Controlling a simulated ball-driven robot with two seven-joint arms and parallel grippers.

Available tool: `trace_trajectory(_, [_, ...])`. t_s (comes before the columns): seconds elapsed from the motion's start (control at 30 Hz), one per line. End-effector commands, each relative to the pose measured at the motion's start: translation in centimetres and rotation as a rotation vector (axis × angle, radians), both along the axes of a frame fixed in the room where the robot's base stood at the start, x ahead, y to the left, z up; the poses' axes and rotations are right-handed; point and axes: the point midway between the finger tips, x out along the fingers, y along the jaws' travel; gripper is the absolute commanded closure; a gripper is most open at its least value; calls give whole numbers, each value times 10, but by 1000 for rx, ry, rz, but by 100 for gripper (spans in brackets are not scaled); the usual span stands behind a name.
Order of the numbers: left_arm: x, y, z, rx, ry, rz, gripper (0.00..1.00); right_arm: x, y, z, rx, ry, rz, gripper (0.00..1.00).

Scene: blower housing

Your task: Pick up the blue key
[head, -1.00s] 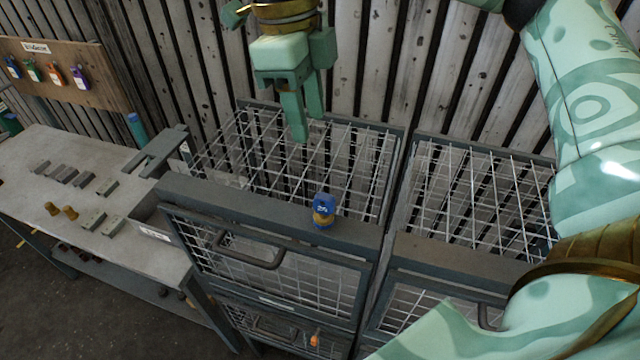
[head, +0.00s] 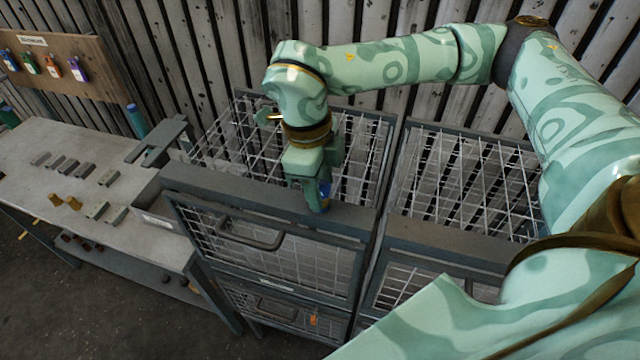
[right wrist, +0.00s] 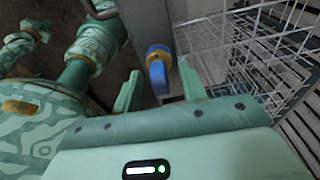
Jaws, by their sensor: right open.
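The blue key (head: 325,190) stands on the top front rail of the left wire cage (head: 270,200), with a yellow-brown band near its base. In the head view my right gripper (head: 318,192) comes down over it and hides much of it. In the right wrist view the blue key (right wrist: 157,70) shows between the two open fingers of my right gripper (right wrist: 159,75), with a visible gap on each side. I cannot tell any contact. My left gripper is not in the head view.
A second wire cage (head: 440,240) stands to the right. A handle (head: 250,236) sticks out from the left cage's front. A workbench (head: 60,150) with small grey and brass blocks stands at the left, below a board (head: 85,50) with coloured items.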

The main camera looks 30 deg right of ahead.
Motion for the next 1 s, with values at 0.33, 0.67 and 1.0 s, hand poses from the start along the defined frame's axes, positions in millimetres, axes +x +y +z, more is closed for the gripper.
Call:
trace_trajectory(0.33, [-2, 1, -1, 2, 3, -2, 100, 0, 0, 0, 0, 0, 0, 100])
trace_trajectory(0.67, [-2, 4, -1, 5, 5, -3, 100, 0, 0, 1, 1, -1, 0, 100])
trace_trajectory(1.0, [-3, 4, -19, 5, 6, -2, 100, 1, 5, 35, 0, -6, 4, 100])
